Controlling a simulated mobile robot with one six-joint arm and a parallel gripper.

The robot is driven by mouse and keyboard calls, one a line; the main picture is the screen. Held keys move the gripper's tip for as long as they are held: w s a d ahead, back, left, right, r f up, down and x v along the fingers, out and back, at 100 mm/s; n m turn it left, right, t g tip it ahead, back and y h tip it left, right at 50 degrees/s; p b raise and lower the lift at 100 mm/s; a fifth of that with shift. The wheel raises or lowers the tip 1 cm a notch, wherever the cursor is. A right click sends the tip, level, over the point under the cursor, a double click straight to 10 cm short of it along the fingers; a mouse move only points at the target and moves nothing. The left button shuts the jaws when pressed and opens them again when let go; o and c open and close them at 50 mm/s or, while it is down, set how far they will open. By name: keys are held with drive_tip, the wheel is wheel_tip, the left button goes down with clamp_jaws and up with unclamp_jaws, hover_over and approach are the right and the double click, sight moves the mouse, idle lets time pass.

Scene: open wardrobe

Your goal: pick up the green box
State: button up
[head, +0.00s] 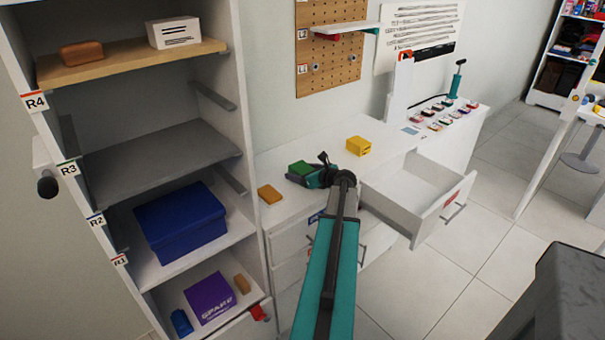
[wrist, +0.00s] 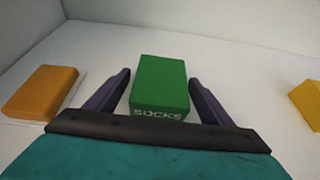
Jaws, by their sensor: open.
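The green box (wrist: 160,85), marked SOCKS, lies on the white counter top. In the wrist view it sits between the two fingers of my gripper (wrist: 158,92), with a gap showing on each side. My gripper is open and does not grip it. In the head view the green box (head: 301,168) shows only in part beyond my gripper (head: 303,176), which is low over the counter. The box's lower sides are partly hidden there.
An orange box (head: 270,194) lies left of the green box, a yellow box (head: 358,146) to its right. An open drawer (head: 430,190) juts out at the right. A wardrobe wall (head: 240,110) stands at the left, holding a blue bin (head: 181,222).

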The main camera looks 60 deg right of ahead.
sight(302, 168)
idle(0.4)
drive_tip(key=c, duration=1.2)
drive_tip(key=shift+r, duration=0.15)
drive_tip(key=shift+r, duration=0.75)
wheel_tip(302, 168, up, 2)
drive_tip(key=shift+b, duration=0.35)
drive_tip(key=s+a, duration=0.3)
drive_tip(key=s+a+b, duration=0.1)
drive_tip(key=s+a, duration=0.2)
drive_tip(key=s+a+r, duration=0.1)
drive_tip(key=s+a, duration=0.2)
drive_tip(key=shift+s+a+b, duration=0.35)
drive_tip(key=shift+s, duration=0.05)
drive_tip(key=shift+r+p, duration=0.2)
drive_tip(key=shift+p, duration=0.4)
drive_tip(key=shift+s+p, duration=0.1)
drive_tip(key=shift+p, duration=0.6)
